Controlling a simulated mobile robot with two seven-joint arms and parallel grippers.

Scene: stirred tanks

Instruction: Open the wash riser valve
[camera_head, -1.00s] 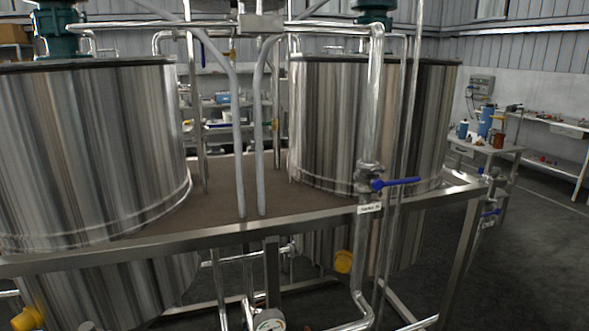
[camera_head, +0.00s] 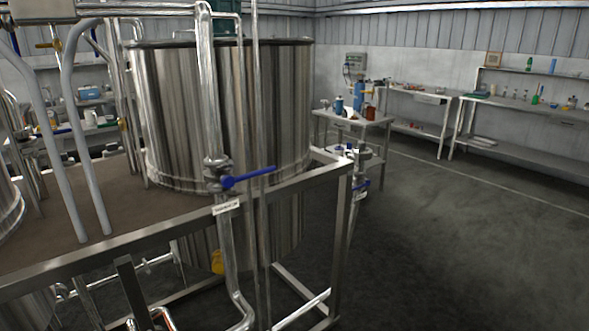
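A valve with a blue lever handle (camera_head: 248,178) sits on a vertical steel riser pipe (camera_head: 211,95) in front of the right tank. Its lever points to the right, across the pipe and nearly level. A white label (camera_head: 227,207) is fixed just below it; its text is too small to read. A second blue-handled valve (camera_head: 361,186) is on another pipe beyond the frame's right corner. I cannot tell from the labels which one is the wash riser valve. Neither of my grippers is in view.
A large steel tank (camera_head: 160,110) stands on the steel platform frame (camera_head: 130,236). A small table (camera_head: 350,121) with bottles and a long bench (camera_head: 520,112) stand along the back. The dark floor (camera_head: 455,240) to the right is clear.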

